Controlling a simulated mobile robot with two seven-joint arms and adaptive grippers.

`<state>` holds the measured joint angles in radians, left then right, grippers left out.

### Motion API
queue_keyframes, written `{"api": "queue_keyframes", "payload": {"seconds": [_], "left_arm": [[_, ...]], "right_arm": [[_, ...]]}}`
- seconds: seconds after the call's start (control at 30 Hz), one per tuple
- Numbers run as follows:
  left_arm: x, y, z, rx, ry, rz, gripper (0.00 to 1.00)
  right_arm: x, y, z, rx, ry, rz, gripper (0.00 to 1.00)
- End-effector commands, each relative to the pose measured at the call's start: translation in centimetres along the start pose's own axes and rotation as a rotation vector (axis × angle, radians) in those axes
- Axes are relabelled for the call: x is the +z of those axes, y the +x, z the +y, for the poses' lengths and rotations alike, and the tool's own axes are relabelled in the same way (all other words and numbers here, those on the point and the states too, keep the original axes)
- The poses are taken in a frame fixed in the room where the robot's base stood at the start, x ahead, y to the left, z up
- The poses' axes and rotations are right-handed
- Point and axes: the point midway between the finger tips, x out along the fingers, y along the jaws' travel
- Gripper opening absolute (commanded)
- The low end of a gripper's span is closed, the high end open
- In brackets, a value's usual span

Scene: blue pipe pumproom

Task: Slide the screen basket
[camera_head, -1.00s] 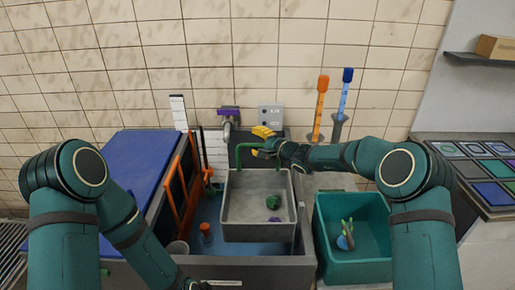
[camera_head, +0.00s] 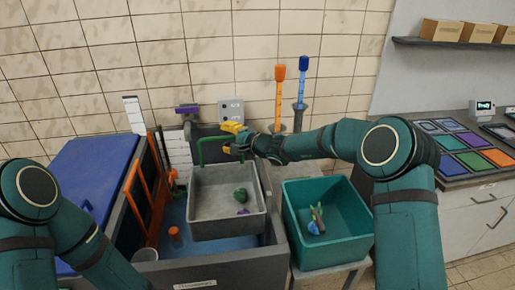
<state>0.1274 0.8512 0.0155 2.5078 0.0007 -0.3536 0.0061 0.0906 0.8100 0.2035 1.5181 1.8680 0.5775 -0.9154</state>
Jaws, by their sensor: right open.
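The screen basket (camera_head: 228,221) is a grey open box in the upper part of the grey tank in the middle. Its green handle (camera_head: 201,150) arches up at the back rim. A green lump (camera_head: 240,195) and a small purple piece (camera_head: 243,211) lie inside it. My right gripper (camera_head: 229,138) reaches in from the right, its yellow fingers open at the right part of the handle. I cannot tell whether they touch it. My left arm comes in at lower left and its gripper is out of view.
The tank (camera_head: 225,268) has an orange frame (camera_head: 134,205) and a blue lid (camera_head: 95,180) at left. A teal bin (camera_head: 327,250) with a few items stands at right. Orange (camera_head: 279,95) and blue (camera_head: 302,80) handled tools stand behind. A counter with coloured tiles is far right.

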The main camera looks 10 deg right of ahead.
Motion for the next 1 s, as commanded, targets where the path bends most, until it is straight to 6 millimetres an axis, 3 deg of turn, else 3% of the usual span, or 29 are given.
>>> {"api": "queue_keyframes", "payload": {"seconds": [1.0], "left_arm": [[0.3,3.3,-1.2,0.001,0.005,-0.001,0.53]], "right_arm": [[0.0,-6.5,0.1,0.001,-0.001,0.001,0.46]]}}
